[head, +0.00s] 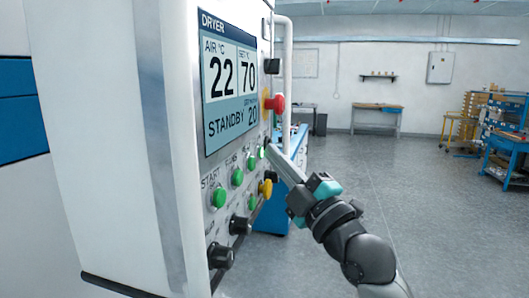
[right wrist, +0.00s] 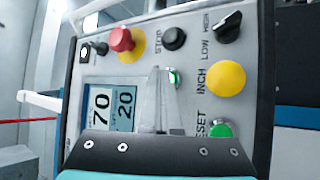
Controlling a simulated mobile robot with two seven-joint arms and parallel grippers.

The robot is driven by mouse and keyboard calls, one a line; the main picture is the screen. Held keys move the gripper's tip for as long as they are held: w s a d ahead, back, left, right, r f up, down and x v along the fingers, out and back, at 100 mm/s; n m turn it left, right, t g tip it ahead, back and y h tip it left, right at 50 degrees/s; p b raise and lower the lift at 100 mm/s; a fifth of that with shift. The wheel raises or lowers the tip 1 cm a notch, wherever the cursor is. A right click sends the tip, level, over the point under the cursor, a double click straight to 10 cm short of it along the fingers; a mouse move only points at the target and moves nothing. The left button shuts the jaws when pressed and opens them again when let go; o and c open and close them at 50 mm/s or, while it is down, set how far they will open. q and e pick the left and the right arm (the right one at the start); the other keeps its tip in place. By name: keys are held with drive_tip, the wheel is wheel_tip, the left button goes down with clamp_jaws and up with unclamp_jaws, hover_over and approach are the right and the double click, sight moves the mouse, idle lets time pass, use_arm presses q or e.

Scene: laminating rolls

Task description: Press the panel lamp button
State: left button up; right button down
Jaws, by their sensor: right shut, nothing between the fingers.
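The white dryer control panel (head: 203,170) stands at the left of the head view, with rows of buttons below its screen. My right gripper (head: 269,149) is shut and empty, its fingertips pointing at the panel's right part. In the right wrist view the shut fingers (right wrist: 159,72) are in front of the panel, beside a bright green button (right wrist: 174,78) that they partly cover. I cannot tell whether they touch it. Its label is hidden, and no label reading lamp is legible. My left gripper is not in view.
A red mushroom stop button (right wrist: 126,43), a black button (right wrist: 174,39), a black low/high knob (right wrist: 228,27), a yellow inch button (right wrist: 226,78) and a green reset button (right wrist: 220,130) surround the fingers. The screen (head: 229,90) reads standby. Open floor (head: 430,220) lies to the right.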

idle(0.3)
drive_tip(key=shift+s+d, duration=0.25)
drive_tip(key=shift+d, duration=0.5)
drive_tip(key=shift+d, duration=0.1)
drive_tip(key=d+b, duration=0.1)
drive_tip(key=d, duration=0.1)
drive_tip(key=s+d, duration=0.1)
drive_tip(key=d, duration=0.1)
drive_tip(key=shift+s+d+b, duration=0.15)
drive_tip(key=shift+d+b, duration=0.15)
drive_tip(key=shift+b, duration=0.1)
